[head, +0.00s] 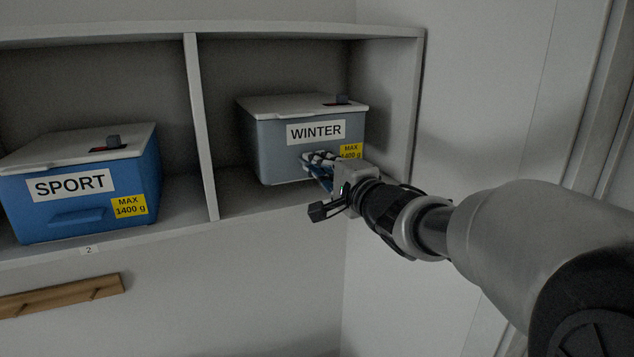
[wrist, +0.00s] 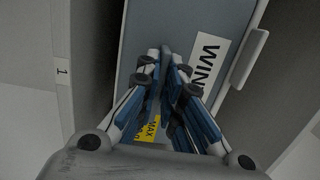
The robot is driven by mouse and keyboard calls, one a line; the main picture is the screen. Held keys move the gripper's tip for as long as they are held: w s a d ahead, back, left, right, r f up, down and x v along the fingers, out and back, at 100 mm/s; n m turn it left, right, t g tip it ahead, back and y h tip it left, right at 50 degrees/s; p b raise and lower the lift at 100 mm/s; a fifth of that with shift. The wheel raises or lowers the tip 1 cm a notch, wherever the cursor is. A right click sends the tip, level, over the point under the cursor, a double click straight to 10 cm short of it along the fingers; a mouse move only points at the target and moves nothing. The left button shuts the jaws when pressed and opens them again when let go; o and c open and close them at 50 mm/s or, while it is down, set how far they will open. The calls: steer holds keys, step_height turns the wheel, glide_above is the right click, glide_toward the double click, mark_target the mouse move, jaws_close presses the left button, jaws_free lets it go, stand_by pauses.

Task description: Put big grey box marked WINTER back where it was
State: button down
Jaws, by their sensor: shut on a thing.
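The grey WINTER box (head: 282,157) with its pale lid is in the right-hand cubby (head: 265,200) of the shelf, upright. Its front carries a white WINTER label and a yellow MAX 1400 g label. My gripper (head: 318,160) is at the lower front of the box, shut on its front handle, which the fingers mostly hide. In the wrist view, the fingers (wrist: 167,85) close against the grey front (wrist: 175,25) beside the WINTER label. I cannot tell whether the box bottom touches the cubby floor.
A blue SPORT box (head: 90,215) with a pale lid stands in the cubby to the left, beyond an upright divider (head: 200,130). The cubby's right side wall (head: 400,110) is close to the box and my arm. A wooden rail (head: 60,296) is on the wall below.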

steer(key=f, duration=0.3)
steer(key=shift+w+a+f, duration=0.1)
steer(key=shift+w+f, duration=0.15)
steer(key=shift+w, duration=0.05)
steer(key=shift+s, duration=0.1)
steer(key=shift+f, duration=0.15)
steer(key=c, duration=1.8)
jaws_free()
steer(key=shift+f, duration=0.15)
steer(key=shift+o, duration=0.2)
